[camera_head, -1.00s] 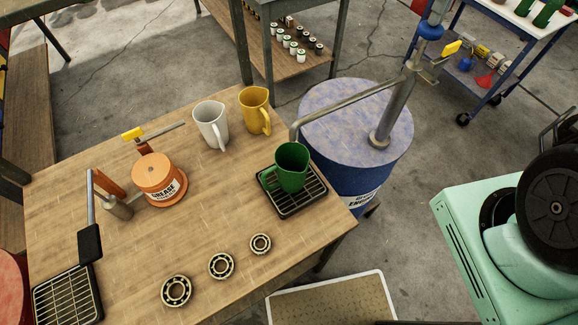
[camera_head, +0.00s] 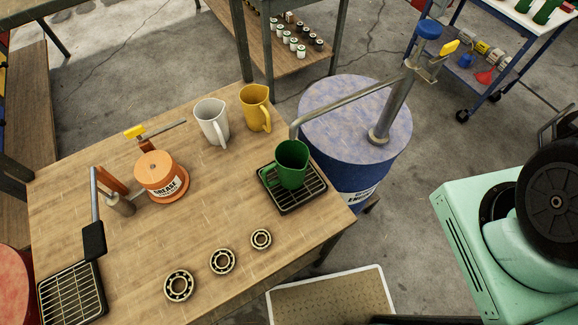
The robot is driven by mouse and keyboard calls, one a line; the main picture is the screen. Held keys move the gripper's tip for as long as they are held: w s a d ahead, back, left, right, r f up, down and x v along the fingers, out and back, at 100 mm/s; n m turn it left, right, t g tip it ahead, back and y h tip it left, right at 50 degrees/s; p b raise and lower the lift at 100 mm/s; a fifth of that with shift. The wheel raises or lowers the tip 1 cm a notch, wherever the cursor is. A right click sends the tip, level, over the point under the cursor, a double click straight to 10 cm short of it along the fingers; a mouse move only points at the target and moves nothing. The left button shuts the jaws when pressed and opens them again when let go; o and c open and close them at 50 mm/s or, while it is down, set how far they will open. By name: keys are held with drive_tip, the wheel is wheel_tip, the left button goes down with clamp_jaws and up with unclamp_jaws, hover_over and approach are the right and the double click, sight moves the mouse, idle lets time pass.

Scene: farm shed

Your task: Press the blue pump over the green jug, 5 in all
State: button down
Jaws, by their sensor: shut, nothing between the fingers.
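The blue pump's round cap (camera_head: 428,29) tops a grey metal column (camera_head: 383,122) on the blue drum (camera_head: 325,90) behind the table. A long grey spout (camera_head: 340,100) runs left from the column. Its bent end hangs over the green jug (camera_head: 292,165). The jug stands upright on a black drip grate (camera_head: 312,199) at the table's right corner. Its inside is too dark to show any contents. My gripper is not visible in the current view. Nothing is on top of the blue cap.
An orange grease pump (camera_head: 158,170), a white jug (camera_head: 211,122), a yellow jug (camera_head: 256,108) and bearings (camera_head: 222,261) stand on the wooden table (camera_head: 130,255). A yellow lever (camera_head: 449,47) sits beside the blue cap. A green machine (camera_head: 460,240) is at right.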

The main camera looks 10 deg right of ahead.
sight(432, 24)
drive_tip(key=shift+f+b, duration=2)
drive_tip(key=shift+f, duration=1.3)
drive_tip(key=shift+f+b, duration=0.3)
drive_tip(key=shift+f, duration=0.15)
drive_tip(key=shift+r+p, duration=3.3)
drive_tip(key=shift+r, duration=0.55)
drive_tip(key=shift+f, duration=0.25)
